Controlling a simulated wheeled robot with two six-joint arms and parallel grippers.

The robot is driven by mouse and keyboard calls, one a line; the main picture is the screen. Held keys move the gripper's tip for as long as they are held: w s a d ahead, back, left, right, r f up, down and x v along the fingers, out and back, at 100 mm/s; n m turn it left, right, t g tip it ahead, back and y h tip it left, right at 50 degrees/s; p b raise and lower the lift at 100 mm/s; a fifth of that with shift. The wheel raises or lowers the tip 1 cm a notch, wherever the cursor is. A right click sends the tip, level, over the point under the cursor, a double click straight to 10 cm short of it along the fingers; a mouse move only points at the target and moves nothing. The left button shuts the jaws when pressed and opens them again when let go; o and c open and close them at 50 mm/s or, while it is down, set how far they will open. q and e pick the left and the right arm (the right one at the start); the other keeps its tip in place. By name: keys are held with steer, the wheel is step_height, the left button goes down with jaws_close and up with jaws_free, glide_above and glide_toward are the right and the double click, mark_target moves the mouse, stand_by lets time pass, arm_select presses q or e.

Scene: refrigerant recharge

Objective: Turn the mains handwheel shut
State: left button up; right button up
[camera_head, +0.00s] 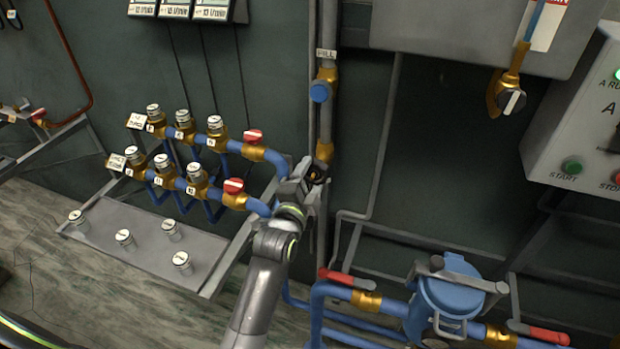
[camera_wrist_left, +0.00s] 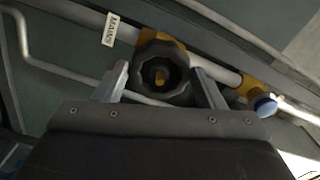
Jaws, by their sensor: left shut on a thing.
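The mains handwheel (camera_wrist_left: 160,72) is a dark, lobed wheel with a brass centre, on a brass valve in a grey pipe. A white MAINS tag (camera_wrist_left: 117,28) is beside it in the left wrist view. My left gripper (camera_wrist_left: 161,84) has one finger on each side of the wheel and is shut on it. In the head view my left gripper (camera_head: 308,182) reaches up to the pipe, and the handwheel (camera_head: 317,172) is partly hidden by the fingers. My right gripper is not in view.
Above on the same pipe is a blue FILL knob (camera_head: 320,91). Left are manifolds with red handles (camera_head: 234,186) and a grey shelf (camera_head: 150,244) with several loose caps. Lower right is a blue strainer (camera_head: 449,290) between red levers. A grey control box (camera_head: 590,120) stands right.

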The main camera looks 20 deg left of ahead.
arm_select(q)
steer(key=shift+r, duration=0.25)
steer(key=shift+m+p, duration=0.3)
steer(key=shift+m, duration=2.1)
steer(key=o, duration=1)
steer(key=shift+s, duration=0.1)
steer(key=shift+c, duration=0.2)
